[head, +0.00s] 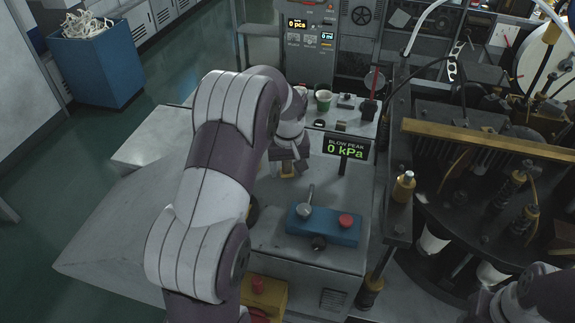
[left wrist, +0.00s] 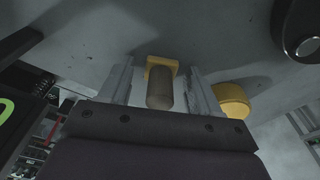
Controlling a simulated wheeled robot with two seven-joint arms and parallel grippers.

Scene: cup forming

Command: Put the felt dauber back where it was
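A brown cylinder with a yellow block at its far end, which looks like the felt dauber (left wrist: 160,92), shows between the fingers of my left gripper (left wrist: 160,80) in the left wrist view. A narrow gap shows on each side of it, so the fingers look open around it and not closed on it. In the head view my left gripper (head: 290,160) is low over the pale machine top, with a yellow piece (head: 287,170) just under it. My left arm hides much of the area behind it. My right gripper is not in view; only part of my right arm shows.
A blue control box (head: 322,226) with a lever and red button stands close in front. A kPa display (head: 346,149) is to the right. Dark machinery (head: 480,180) fills the right.

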